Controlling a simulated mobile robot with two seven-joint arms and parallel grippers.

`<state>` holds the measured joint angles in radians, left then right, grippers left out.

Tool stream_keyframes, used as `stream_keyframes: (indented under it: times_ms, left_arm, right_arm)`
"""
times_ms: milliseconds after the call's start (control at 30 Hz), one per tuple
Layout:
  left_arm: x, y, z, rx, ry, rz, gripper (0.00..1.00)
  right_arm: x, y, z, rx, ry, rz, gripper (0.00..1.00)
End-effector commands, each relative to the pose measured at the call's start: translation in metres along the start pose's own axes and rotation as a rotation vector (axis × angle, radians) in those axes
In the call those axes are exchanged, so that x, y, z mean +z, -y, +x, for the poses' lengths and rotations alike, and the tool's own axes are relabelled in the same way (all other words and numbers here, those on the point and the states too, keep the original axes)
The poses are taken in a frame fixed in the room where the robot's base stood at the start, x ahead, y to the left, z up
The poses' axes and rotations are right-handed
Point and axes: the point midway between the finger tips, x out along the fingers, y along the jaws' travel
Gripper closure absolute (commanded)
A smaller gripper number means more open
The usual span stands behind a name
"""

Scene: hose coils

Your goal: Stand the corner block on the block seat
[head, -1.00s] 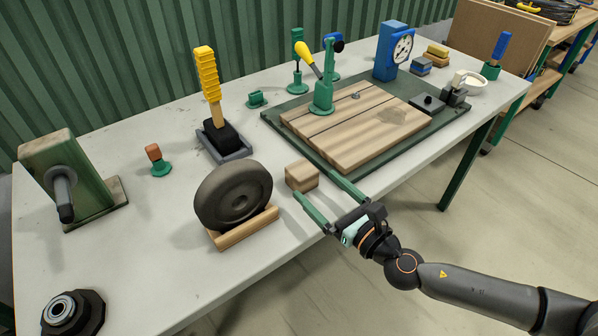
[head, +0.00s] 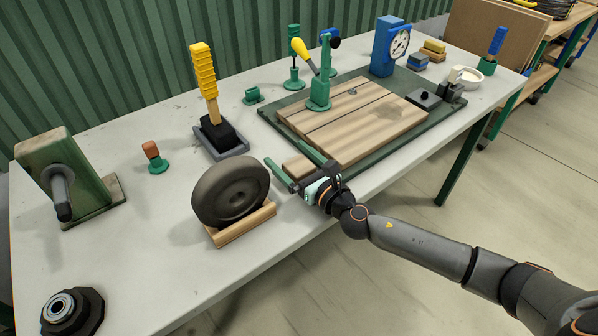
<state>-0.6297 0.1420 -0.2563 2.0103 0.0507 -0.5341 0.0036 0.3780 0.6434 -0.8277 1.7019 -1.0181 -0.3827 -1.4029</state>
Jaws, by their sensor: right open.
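A small wooden block (head: 297,165), which I take to be the corner block, lies on the table beside the near left edge of the plank board. My right gripper (head: 284,152) is open, with one green finger on each side of the block. The fingers and hand hide part of it, and I cannot tell whether they touch it. I cannot pick out the block seat for certain; a small green holder (head: 252,95) stands empty farther back on the table. My left gripper is not in view.
A dark wheel (head: 231,192) on a wooden cradle (head: 243,225) stands close left of my right gripper. The plank board (head: 355,125) on a green plate carries a yellow-handled clamp (head: 318,92). A yellow-handled tool (head: 205,85) stands behind the wheel. The front left table is mostly clear.

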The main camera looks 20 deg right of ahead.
Motion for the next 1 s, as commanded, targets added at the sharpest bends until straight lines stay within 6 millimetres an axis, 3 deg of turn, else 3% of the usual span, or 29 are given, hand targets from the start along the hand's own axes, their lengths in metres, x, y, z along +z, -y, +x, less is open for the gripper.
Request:
stream_keyframes:
  times_ms: [167,1000]
  left_arm:
    - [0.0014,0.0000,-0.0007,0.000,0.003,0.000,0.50]
    - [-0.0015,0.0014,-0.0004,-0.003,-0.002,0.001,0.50]
  right_arm:
    - [-0.0002,-0.0001,-0.0004,0.000,0.000,0.000,0.02]
    - [0.0002,0.0001,-0.0007,0.000,0.000,-0.001,0.97]
